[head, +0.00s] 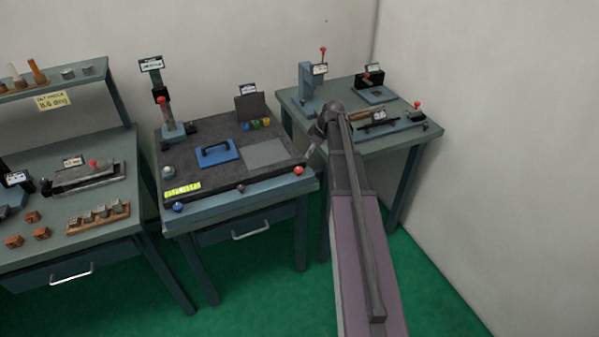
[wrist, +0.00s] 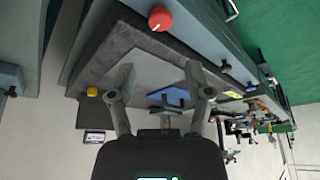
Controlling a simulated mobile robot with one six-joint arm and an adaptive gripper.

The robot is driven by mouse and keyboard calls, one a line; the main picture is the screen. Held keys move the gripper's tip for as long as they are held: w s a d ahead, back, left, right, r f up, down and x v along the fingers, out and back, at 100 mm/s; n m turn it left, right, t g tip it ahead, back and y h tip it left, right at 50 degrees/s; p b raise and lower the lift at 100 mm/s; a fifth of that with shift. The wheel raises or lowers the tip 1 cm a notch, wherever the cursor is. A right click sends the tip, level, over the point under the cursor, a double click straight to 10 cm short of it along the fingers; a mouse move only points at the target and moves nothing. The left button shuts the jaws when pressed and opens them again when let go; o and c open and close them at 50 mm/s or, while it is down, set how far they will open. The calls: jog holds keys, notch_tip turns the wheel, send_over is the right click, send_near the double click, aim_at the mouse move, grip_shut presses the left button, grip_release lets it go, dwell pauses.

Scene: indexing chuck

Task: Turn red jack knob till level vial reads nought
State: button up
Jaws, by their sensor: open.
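The red jack knob (head: 298,170) sits at the front right corner of the dark plate on the middle table. In the wrist view the red knob (wrist: 160,18) shows a pale line on its face. It lies beyond my fingertips, apart from them. My gripper (wrist: 160,78) is open and empty, its two fingers spread. In the head view my gripper (head: 311,150) is small and partly hidden by my arm, near the plate's right edge. A yellow-green marked strip (head: 182,189), probably the level vial, lies at the plate's front left. Its reading is too small to tell.
A blue knob (head: 178,207) and a dark knob (head: 240,188) sit along the plate's front. A blue handled block (head: 217,152) and a grey pad (head: 265,153) lie on the plate. The right table (head: 420,140) holds other fixtures close behind my arm.

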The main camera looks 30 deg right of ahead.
aim_at(299, 169)
jog(key=shift+b+x, duration=4.9)
jog(key=shift+x, duration=0.75)
jog(key=c, duration=0.9)
